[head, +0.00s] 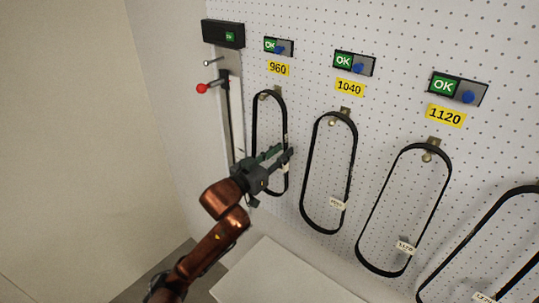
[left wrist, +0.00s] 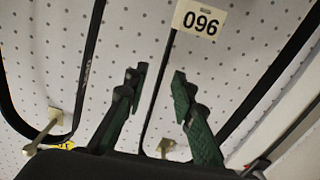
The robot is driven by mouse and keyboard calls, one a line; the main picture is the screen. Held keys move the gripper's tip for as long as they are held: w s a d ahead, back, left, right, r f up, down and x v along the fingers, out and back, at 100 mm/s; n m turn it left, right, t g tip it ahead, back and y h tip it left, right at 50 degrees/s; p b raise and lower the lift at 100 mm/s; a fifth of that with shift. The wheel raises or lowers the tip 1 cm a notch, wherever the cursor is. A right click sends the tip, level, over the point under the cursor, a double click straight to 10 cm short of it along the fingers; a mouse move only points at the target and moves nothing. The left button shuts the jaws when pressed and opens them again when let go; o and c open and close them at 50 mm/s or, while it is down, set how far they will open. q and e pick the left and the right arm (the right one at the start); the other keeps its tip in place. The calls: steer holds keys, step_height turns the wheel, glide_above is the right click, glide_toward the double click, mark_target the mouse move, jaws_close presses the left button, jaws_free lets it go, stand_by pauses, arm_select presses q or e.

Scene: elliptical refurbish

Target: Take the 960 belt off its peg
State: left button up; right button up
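The 960 belt (head: 254,125) is a narrow black loop hanging from its peg (head: 264,95) under the yellow 960 label. Its right strand passes at the fingertips of my left gripper (head: 284,156), which reaches in from the lower left across the loop. In the left wrist view, the green fingers of my left gripper (left wrist: 157,80) are open. A dark strand of the 960 belt (left wrist: 155,105) runs between them, with space on both sides. The belt's white tag (left wrist: 198,20) appears upside down above the fingers. My right gripper is not in view.
The 1040 belt (head: 304,175) hangs close on the right, then the 1120 belt (head: 364,231) and a larger one (head: 465,243). A lever with a red knob (head: 202,88) stands left of the 960 belt. A pale surface (head: 285,275) lies below.

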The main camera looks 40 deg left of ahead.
arm_select(q)
steer(key=shift+w+d, duration=0.1)
steer(key=shift+w, duration=0.9)
steer(key=shift+s, duration=0.1)
jaws_close()
